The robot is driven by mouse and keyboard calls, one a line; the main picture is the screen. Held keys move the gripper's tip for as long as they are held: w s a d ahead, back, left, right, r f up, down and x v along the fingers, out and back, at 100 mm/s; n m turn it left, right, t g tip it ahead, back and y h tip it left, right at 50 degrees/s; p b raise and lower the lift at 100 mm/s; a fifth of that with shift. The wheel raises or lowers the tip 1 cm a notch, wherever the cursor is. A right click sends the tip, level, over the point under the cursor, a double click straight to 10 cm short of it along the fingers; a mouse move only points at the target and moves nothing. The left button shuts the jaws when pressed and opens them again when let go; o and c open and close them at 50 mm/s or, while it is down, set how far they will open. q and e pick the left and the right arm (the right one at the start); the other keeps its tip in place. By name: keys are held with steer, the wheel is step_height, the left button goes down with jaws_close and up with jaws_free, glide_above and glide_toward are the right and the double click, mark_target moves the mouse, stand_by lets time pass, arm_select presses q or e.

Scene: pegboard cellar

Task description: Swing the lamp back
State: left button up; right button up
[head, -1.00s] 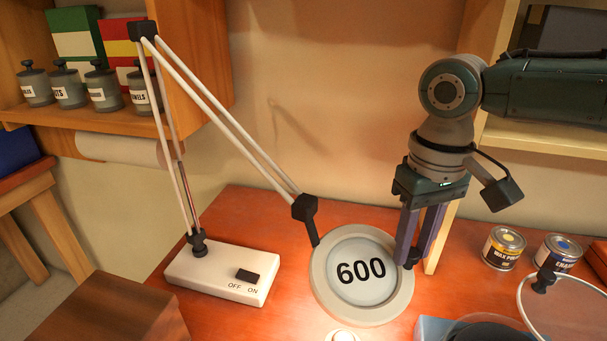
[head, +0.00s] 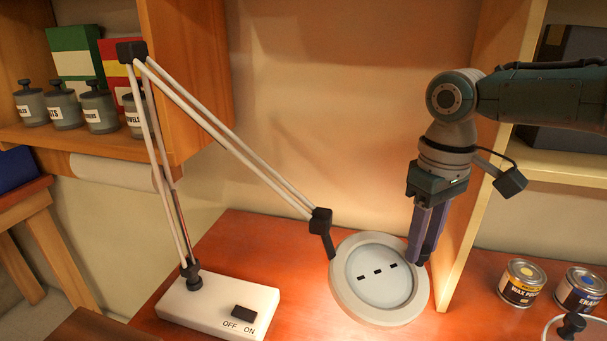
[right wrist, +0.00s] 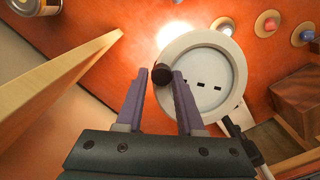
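The lamp has a white base (head: 217,308) with an OFF/ON switch (head: 243,313), thin white arms with black joints, and a pale ring head (head: 340,290). Three dark dashes show on the round face (head: 380,275) inside the ring. My right gripper (head: 420,262) reaches down at the ring's right edge. In the right wrist view, its purple fingertips (right wrist: 161,74) close on a dark knob (right wrist: 161,75) at the rim of the ring head (right wrist: 238,65). The knob is mostly hidden in the head view. My left gripper is out of view.
Two paint cans (head: 522,283) stand on the red-brown bench, right of a wooden upright (head: 470,240). The wall is close behind the lamp. A shelf with several labelled jars (head: 98,108) is at the left. A bright glow (right wrist: 178,35) lies beside the ring.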

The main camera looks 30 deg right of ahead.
steer(key=o, duration=0.4)
steer(key=shift+w+d, duration=0.15)
steer(key=shift+d, duration=0.05)
steer(key=shift+a+r, duration=0.1)
steer(key=shift+r, duration=0.05)
step_height(320, 180, up, 10)
steer(key=shift+f+b, duration=0.1)
steer(key=shift+b, duration=0.25)
